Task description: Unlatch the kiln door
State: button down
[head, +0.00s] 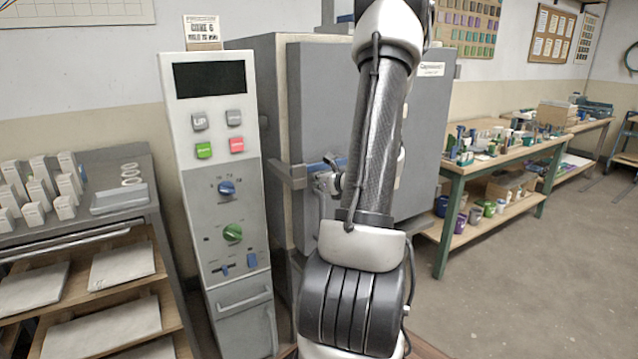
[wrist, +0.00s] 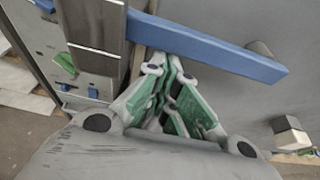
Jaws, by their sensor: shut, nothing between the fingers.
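The grey kiln (head: 268,90) stands in the middle of the head view, and its door (head: 318,100) looks closed. The latch is a blue lever (wrist: 220,52) that runs across the top of the wrist view, from a grey metal bracket (wrist: 98,25) to its free end at the right. A bit of the blue lever (head: 340,162) also shows in the head view, mostly hidden by my arm. My gripper (wrist: 168,62) is shut and empty, with its fingertips close by the lever's lower edge. I cannot tell whether they touch it. In the head view my gripper (head: 327,183) is partly hidden.
A control panel (head: 220,185) with buttons and knobs stands left of the kiln. A rack with ware boards (head: 125,265) is at far left. Workbenches (head: 500,155) with pots and buckets (head: 475,215) stand at right. The floor (head: 540,290) at front right is clear.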

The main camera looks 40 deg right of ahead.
aim_at(314, 171)
jog(key=shift+r, duration=0.15)
jog(key=r, duration=0.1)
jog(key=r+m+y, duration=0.1)
jog(key=r+m, duration=0.1)
jog(key=shift+a, duration=0.25)
jog(key=s+d+r+m+t+y, duration=0.2)
jog(key=d+r+m+t+y, duration=0.2)
jog(key=d+r+m, duration=0.5)
jog(key=shift+s+d+r+m, duration=0.15)
jog(key=shift+d+r+m, duration=0.25)
jog(key=shift+r+m, duration=0.8)
jog(key=shift+d, duration=0.1)
